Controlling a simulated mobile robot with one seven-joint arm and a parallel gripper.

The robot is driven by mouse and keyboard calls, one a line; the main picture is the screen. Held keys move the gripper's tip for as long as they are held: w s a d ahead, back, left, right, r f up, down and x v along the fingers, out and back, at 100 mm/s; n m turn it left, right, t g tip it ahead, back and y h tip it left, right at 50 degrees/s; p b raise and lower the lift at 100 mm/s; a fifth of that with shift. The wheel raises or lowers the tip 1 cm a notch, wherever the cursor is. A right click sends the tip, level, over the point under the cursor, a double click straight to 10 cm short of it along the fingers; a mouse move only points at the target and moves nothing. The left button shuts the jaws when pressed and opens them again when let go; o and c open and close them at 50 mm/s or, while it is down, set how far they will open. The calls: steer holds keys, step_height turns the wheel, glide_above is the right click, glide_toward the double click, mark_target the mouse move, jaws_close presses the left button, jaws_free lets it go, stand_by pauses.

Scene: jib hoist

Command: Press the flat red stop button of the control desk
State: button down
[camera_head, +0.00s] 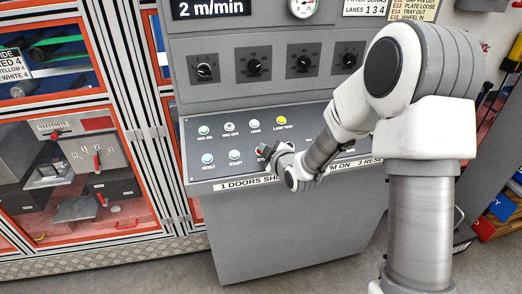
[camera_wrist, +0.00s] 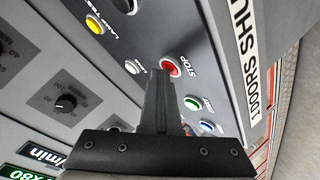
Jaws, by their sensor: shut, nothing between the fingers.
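The red stop button (camera_wrist: 173,67) sits on the sloping panel of the control desk (camera_head: 262,196), beside its STOP label in the wrist view. My gripper (camera_wrist: 160,74) is shut and empty, with its dark fingertips right at the near edge of the button and covering part of it. I cannot tell whether they touch it. In the head view my gripper (camera_head: 265,148) is over the lower row of buttons, and it hides most of the stop button and part of its label.
A green start button (camera_head: 236,155) and a blue reset button (camera_head: 207,158) lie left of the stop button. Dials (camera_head: 253,60) stand on the upright panel behind. Cabinets (camera_head: 97,160) stand left.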

steer(key=shift+r, duration=0.1)
steer(key=shift+s+d+r, duration=0.1)
steer(key=shift+s+r, duration=0.25)
steer(key=shift+r, duration=0.3)
steer(key=shift+s+d+r+p, duration=0.1)
steer(key=shift+s+r+p, duration=0.25)
steer(key=shift+r, duration=0.4)
steer(key=shift+s+d+r+p, duration=0.1)
steer(key=shift+s+r+p, duration=0.25)
steer(key=shift+r, duration=0.45)
steer(key=shift+s+d+r+p, duration=0.1)
steer(key=shift+s+r+p, duration=0.15)
steer(key=shift+r+p, duration=0.35)
steer(key=shift+r, duration=0.25)
steer(key=s+d+r+m+g+h, duration=0.2)
steer(key=s+d+r+m+h, duration=0.1)
steer(key=s+d+r+m, duration=0.25)
steer(key=s+d+r+m+g+h, duration=0.1)
steer(key=s+d+r+m, duration=0.1)
steer(key=s, duration=0.6)
steer(key=s+d+r+m+g+h, duration=0.1)
steer(key=s+d+m, duration=0.3)
steer(key=s, duration=0.5)
steer(key=s+d+r+m+g, duration=0.2)
steer(key=s+d+m+g, duration=0.1)
steer(key=s, duration=0.6)
steer(key=shift+d+r+h, duration=0.35)
steer(key=shift+d+h, duration=0.05)
steer(key=shift+d, duration=0.15)
